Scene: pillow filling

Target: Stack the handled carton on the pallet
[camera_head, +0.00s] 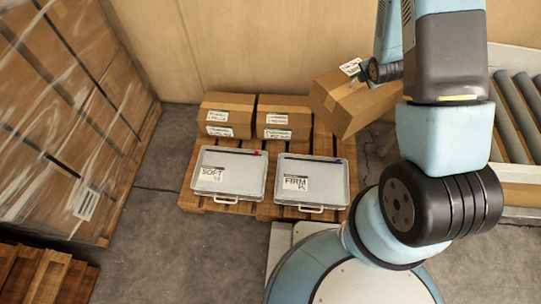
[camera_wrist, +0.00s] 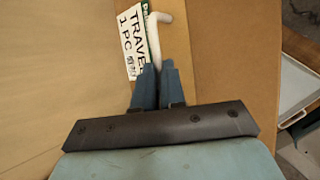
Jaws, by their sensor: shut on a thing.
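The handled carton (camera_head: 345,104) is a brown box with a white label, and it hangs tilted over the right back part of the wooden pallet (camera_head: 190,203). In the wrist view, my gripper (camera_wrist: 156,66) is shut on the white handle (camera_wrist: 154,36) of the carton, beside its "TRAVEL 1 PC." label (camera_wrist: 127,42). In the head view my arm partly covers the carton, and the fingertips are hard to make out. The carton looks raised off the pallet, but its gap to the boards is hard to tell.
Brown cartons (camera_head: 227,108) (camera_head: 284,112) stand along the pallet's back. Grey cases marked SOFT (camera_head: 229,173) and FIRM (camera_head: 311,181) lie in front. A wrapped carton stack (camera_head: 70,100) is at the left, a roller conveyor (camera_head: 507,115) at the right, and a wall (camera_head: 240,45) behind.

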